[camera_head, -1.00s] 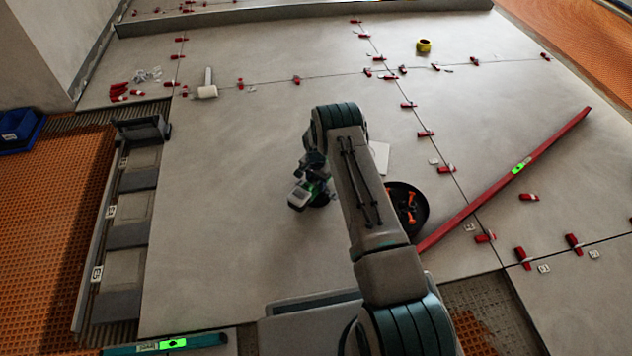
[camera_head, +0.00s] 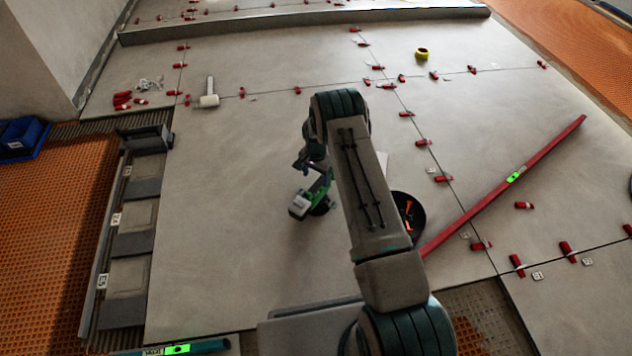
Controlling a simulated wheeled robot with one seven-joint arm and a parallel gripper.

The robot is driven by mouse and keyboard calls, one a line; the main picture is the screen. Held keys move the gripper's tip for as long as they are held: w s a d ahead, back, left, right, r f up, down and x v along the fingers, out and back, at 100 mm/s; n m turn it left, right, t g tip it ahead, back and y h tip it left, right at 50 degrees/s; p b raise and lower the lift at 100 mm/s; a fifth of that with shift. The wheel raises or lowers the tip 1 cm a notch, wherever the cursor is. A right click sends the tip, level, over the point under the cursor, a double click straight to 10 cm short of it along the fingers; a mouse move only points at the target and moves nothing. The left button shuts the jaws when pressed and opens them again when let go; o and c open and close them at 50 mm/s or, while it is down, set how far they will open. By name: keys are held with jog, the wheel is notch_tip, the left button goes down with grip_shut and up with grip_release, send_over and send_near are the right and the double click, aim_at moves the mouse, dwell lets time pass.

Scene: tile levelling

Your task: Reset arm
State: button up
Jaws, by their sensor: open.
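My arm reaches up from the bottom of the view and bends over at its elbow. My gripper (camera_head: 314,170) hangs beyond the forearm, small and partly hidden by it, over the large grey tile (camera_head: 230,250). Its jaws are open and hold nothing that I can see. A green and grey tool (camera_head: 309,204) with a dark round base stands on the tile just below my gripper. A small gap seems to show between them, though the exact distance is hard to tell.
A black bucket (camera_head: 417,228) with orange items stands right of my forearm, partly hidden. A long red level (camera_head: 478,205) lies at the right. A white mallet (camera_head: 209,97), a yellow tape roll (camera_head: 421,54) and several red clips lie farther back. The tile's left part is clear.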

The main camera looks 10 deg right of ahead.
notch_tip(320, 180, up, 5)
jog(key=shift+f+p, duration=0.1)
jog(key=shift+p, duration=0.5)
jog(key=s+r+n+p, duration=0.1)
jog(key=s+r+p, duration=0.3)
jog(key=r, duration=1)
jog(key=s+r+n+t+p, duration=0.15)
jog(key=r+p, duration=0.55)
jog(key=r, duration=0.8)
jog(key=s+r+n+p, duration=0.1)
jog(key=s+r+p, duration=0.35)
jog(key=r, duration=0.95)
jog(key=s+r+n+t+p, duration=0.1)
jog(key=s+r+n+p, duration=0.4)
jog(key=s+r+p, duration=1.6)
jog(key=s+r, duration=0.7)
jog(key=r, duration=0.4)
jog(key=shift+d+r, duration=0.25)
jog(key=shift+r, duration=0.05)
jog(key=shift+s, duration=0.1)
